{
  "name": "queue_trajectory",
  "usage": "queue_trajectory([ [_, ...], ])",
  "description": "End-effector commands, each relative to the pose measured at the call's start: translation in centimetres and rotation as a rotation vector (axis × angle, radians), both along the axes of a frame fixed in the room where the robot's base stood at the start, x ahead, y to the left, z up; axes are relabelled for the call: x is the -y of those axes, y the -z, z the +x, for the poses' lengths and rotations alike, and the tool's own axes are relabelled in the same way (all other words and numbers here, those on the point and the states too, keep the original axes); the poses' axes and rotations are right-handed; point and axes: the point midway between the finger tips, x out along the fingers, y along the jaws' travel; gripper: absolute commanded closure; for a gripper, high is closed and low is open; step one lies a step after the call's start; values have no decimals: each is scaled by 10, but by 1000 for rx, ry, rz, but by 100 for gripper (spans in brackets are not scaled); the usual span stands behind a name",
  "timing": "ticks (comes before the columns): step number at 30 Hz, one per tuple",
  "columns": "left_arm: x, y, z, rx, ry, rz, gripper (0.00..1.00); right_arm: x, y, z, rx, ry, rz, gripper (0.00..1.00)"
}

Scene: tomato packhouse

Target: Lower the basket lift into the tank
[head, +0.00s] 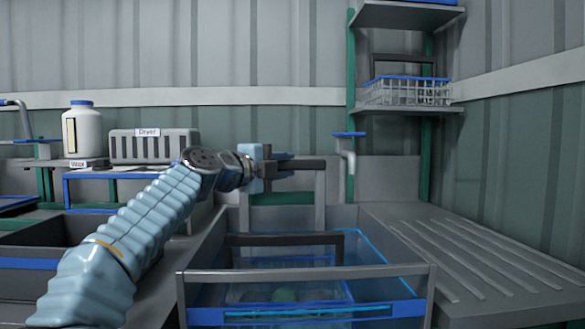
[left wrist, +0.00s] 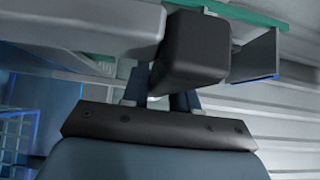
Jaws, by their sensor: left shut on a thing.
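My left gripper (head: 280,168) is shut on the dark handle (head: 305,166) of the basket lift. The lift's grey frame (head: 320,202) stands at the back of the tank (head: 378,245). In the left wrist view the black handle (left wrist: 195,50) is between my left fingers (left wrist: 165,88), joined to a grey bar (left wrist: 80,25). The tank has clear walls and blue edges. A dark bar (head: 283,239) shows inside it, above a blue-edged basket (head: 285,262) with a blurred green shape in it. How deep the basket sits is hard to tell. My right gripper is out of view.
A grey rail (head: 305,272) crosses the tank's front. A ribbed drainboard (head: 470,255) lies to the right. A tap (head: 347,150) stands behind. A wire basket (head: 405,92) sits on the shelf (head: 420,108). A dryer box (head: 153,147) and white jar (head: 82,132) stand left.

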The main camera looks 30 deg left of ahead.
Motion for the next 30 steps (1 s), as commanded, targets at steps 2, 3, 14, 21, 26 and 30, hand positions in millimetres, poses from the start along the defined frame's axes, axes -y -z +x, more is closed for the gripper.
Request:
queue_trajectory([
  [2, -3, 4, 0, 1, 0, 3, 100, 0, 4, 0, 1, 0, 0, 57],
  [3, -3, 3, 0, 0, 1, 2, 100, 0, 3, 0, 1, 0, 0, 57],
  [14, -3, 1, -1, 2, 2, 1, 55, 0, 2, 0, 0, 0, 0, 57],
  [21, -3, 1, -1, 2, 2, 1, 51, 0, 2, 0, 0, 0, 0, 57],
  [26, -4, 1, -7, 4, 3, 1, 51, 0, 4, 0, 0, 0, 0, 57],
  [30, -10, 3, -32, 7, 4, -2, 51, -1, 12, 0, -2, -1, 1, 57],
])
